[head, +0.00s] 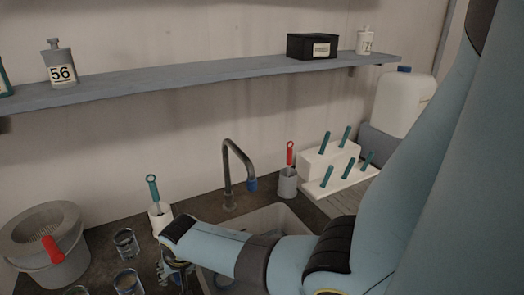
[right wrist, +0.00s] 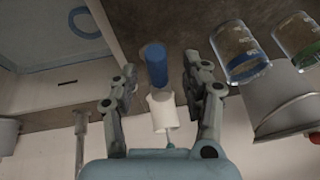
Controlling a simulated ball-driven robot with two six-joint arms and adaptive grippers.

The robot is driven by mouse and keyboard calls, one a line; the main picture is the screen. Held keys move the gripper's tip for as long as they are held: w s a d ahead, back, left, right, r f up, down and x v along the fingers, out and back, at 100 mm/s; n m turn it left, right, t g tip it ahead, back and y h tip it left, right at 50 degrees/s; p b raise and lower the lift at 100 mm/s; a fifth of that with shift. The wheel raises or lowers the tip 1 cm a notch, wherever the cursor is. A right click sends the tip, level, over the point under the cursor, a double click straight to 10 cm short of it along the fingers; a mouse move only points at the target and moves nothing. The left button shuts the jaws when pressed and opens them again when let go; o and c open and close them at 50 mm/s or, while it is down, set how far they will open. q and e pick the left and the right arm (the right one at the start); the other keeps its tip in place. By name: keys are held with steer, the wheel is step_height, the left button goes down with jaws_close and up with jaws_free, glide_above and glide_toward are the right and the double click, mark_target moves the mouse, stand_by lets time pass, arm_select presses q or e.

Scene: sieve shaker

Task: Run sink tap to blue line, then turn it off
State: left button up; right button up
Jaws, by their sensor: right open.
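The dark tap (head: 230,175) stands behind the sink (head: 290,222), its curved spout ending in a blue tip. A glass beaker with a blue line (right wrist: 241,50) is at the upper right in the right wrist view. My right gripper (head: 176,272) is over the counter left of the sink, partly hidden by its own arm in the head view. In the right wrist view my right gripper (right wrist: 162,92) is open, with a blue cylinder (right wrist: 156,65) showing between its fingers, without clear contact. I cannot tell whether this is a tap handle. My left gripper is not in view.
A white holder (head: 160,218) with a teal-handled tool stands close to my right gripper. Glass beakers (head: 126,242) and a grey bucket (head: 68,262) are to the left. A grey cup (head: 287,183) and white rack (head: 330,158) are right of the tap. A shelf (head: 200,77) spans above.

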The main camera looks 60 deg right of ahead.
steer(key=v, duration=1.1)
steer(key=shift+s+r, duration=0.2)
steer(key=shift+r, duration=0.1)
steer(key=shift+a, duration=0.1)
